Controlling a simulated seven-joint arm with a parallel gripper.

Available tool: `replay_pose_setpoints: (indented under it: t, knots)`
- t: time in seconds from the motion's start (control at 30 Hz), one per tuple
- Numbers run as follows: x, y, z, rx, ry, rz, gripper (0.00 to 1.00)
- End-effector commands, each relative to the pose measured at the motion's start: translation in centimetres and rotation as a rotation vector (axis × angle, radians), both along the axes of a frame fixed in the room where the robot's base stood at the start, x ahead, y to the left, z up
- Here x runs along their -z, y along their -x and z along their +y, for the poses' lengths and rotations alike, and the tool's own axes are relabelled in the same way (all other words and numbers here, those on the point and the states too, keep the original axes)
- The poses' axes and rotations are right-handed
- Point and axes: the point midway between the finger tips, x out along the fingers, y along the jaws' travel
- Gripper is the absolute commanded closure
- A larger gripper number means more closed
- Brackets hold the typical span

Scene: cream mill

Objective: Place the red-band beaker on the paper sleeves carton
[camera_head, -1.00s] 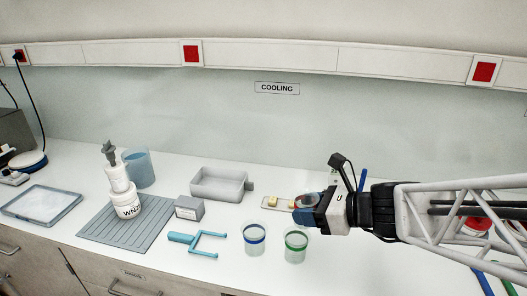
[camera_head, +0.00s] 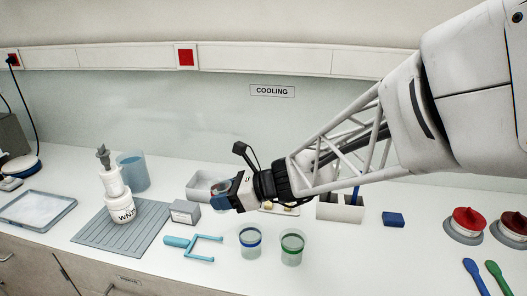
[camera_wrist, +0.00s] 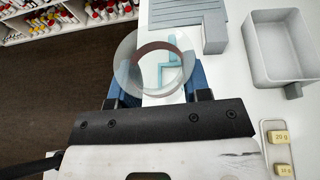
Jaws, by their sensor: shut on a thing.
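My gripper (camera_head: 221,197) is shut on the red-band beaker and holds it above the counter. In the wrist view the clear round beaker (camera_wrist: 153,82) with its dark red band sits between the blue fingers (camera_wrist: 160,88). In the head view the gripper mostly hides the beaker. A small grey box with a label (camera_head: 184,213), apparently the paper sleeves carton, stands just left of my gripper. It also shows in the wrist view (camera_wrist: 214,36), ahead and to the right of the beaker. Its top looks bare. The beaker is apart from it.
A grey open tray (camera_head: 200,183) stands behind my gripper. A teal fork-shaped tool (camera_head: 190,250) lies in front of the box. Blue-band (camera_head: 250,243) and green-band (camera_head: 291,249) beakers stand to the right. A ribbed grey mat (camera_head: 95,236) bears a white bottle (camera_head: 122,210).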

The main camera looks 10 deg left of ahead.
Motion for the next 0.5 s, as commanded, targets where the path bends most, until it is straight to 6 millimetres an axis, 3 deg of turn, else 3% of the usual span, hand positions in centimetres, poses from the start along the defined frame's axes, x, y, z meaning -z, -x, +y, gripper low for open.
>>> replay_pose_setpoints:
  t: [0.1, 0.3, 0.4, 0.5]
  knots:
    - [0.5, 0.2, 2.5, -0.038, 0.000, 0.002, 0.79]
    - [1.0, 0.5, 5.7, -0.084, -0.001, 0.000, 0.79]
    - [1.2, 0.7, 6.9, -0.101, -0.002, 0.001, 0.79]
    - [3.3, 0.7, 6.7, -0.097, -0.001, 0.004, 0.79]
